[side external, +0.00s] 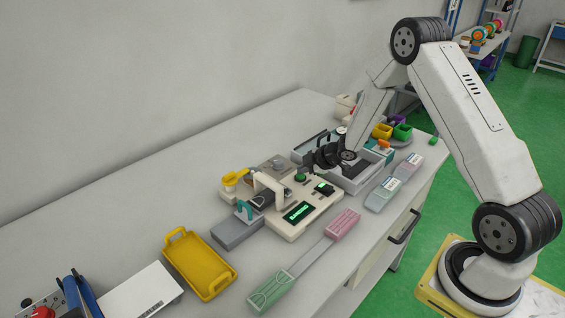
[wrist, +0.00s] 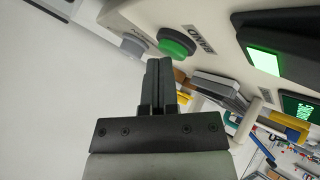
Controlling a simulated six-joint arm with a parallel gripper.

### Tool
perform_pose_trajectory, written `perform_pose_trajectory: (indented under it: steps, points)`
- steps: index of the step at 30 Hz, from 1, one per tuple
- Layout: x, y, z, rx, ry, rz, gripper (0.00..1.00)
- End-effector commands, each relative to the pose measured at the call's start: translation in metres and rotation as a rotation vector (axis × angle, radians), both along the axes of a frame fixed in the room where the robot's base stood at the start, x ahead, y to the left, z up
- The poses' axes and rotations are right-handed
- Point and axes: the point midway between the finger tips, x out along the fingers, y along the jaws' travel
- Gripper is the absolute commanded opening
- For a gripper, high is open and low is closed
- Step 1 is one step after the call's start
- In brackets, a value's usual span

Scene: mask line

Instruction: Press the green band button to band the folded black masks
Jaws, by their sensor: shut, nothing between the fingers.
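The cream banding machine (side external: 281,227) stands mid-table with an arch and a green-lit display (side external: 299,212). Its round green band button (side external: 300,178) is on the top; in the wrist view the button (wrist: 177,42) sits beside a "BAND" label. My gripper (wrist: 159,62) is shut and empty, its fingertips close below the green button in that picture; I cannot tell whether they touch. In the side view the gripper (side external: 322,158) is just beyond the button. A dark item, perhaps the folded black masks (side external: 263,199), lies at the arch, partly hidden.
A grey button (wrist: 134,42) is left of the green one in the wrist view. A yellow tray (side external: 200,265) lies at the front left. Pink (side external: 342,224) and green (side external: 270,291) blocks lie along the near edge. A grey tray (side external: 362,180) stands behind the machine.

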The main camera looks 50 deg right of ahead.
Motion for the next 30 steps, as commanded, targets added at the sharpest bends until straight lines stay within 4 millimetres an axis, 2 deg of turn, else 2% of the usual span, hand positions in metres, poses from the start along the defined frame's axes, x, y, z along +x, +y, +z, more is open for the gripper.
perform_pose_trajectory:
  steps: [17,30]
  points:
    - [0.0,0.0,-0.001,0.0,0.001,0.0,0.0]
    - [-0.001,0.0,0.014,0.0,0.001,0.001,0.0]
